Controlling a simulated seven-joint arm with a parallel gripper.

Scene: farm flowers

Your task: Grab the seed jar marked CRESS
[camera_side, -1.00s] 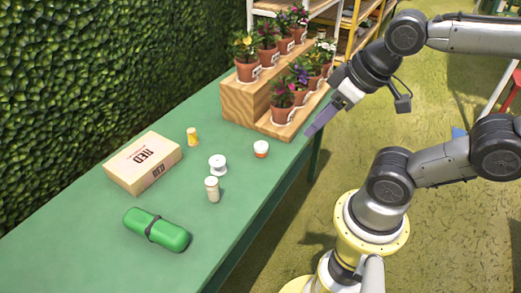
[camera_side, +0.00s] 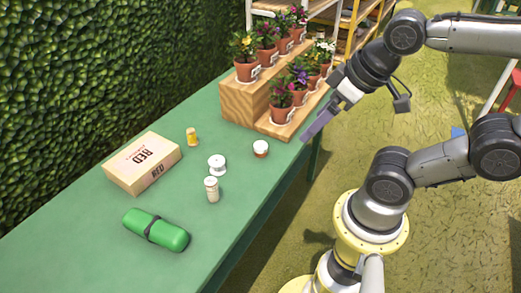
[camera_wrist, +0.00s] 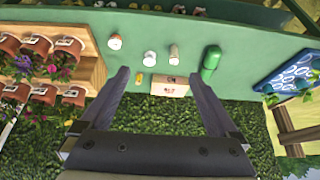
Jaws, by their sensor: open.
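Several small containers stand on the green table, and I cannot read CRESS on any of them. A taller pale jar with a white lid (camera_side: 212,190) stands near the table's front edge, also in the wrist view (camera_wrist: 173,52). A white spool-like item (camera_side: 217,165) is beside it. A small yellow container (camera_side: 192,137) stands near the box. My gripper (camera_side: 305,138) is open and empty, above the table's right edge, apart from all of them.
A cardboard box marked RED (camera_side: 143,163) and a green cylinder with a dark band (camera_side: 156,230) lie on the table (camera_side: 85,240). Several potted flowers (camera_side: 267,60) stand on a wooden step (camera_side: 240,100). A hedge (camera_side: 90,70) runs along the back.

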